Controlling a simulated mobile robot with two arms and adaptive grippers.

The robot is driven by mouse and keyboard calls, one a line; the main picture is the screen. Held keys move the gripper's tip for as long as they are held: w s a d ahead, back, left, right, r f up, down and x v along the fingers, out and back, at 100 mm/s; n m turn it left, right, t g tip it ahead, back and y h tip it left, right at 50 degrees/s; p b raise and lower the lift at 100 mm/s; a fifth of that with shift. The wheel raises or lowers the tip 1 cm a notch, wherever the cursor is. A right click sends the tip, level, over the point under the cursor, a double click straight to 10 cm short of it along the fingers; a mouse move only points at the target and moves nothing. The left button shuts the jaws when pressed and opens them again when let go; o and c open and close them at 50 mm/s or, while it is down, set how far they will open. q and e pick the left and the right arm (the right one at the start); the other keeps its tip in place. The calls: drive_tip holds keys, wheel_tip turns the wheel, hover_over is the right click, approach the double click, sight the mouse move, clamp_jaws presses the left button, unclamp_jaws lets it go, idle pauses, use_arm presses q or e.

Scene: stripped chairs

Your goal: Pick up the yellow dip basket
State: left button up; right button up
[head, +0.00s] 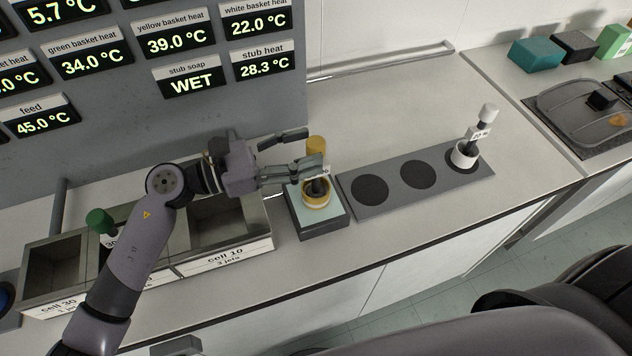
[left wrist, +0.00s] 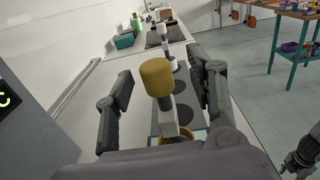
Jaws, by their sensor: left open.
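The yellow dip basket has a yellow knob (head: 316,145) on top of an upright stem with a white label, and a yellow ring-shaped basket (head: 316,192) at the bottom. It stands on a pale square pad on a dark block (head: 322,230). My left gripper (head: 308,150) is open at the height of the stem and knob. In the left wrist view the knob (left wrist: 156,77) shows between the two spread fingers, with a gap on each side. A dark jointed shape (left wrist: 304,158) at the right edge of that view looks like my right gripper; its jaws are unclear.
A grey plate with dark round spots (head: 418,174) lies right of the block, with a white basket (head: 465,153) on its far spot. Metal cells (head: 230,225) stand to the left, with a green-knobbed basket (head: 100,221). A grey display panel (head: 150,120) rises behind.

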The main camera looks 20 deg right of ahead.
sight(316, 141)
use_arm(q)
drive_tip(key=shift+w+d+p, duration=0.2)
drive_tip(key=shift+d+p, duration=0.05)
drive_tip(key=shift+d, duration=0.35)
drive_tip(key=shift+w+d+p, duration=0.15)
drive_tip(key=shift+d+p, duration=0.1)
drive_tip(key=shift+d, duration=0.35)
drive_tip(key=shift+d+f, duration=0.15)
drive_tip(key=shift+d, duration=0.2)
drive_tip(key=shift+s, duration=0.1)
drive_tip(key=c, duration=0.7)
clamp_jaws()
use_arm(e)
drive_tip(key=shift+w+r, duration=0.8)
drive_tip(key=shift+r, duration=0.2)
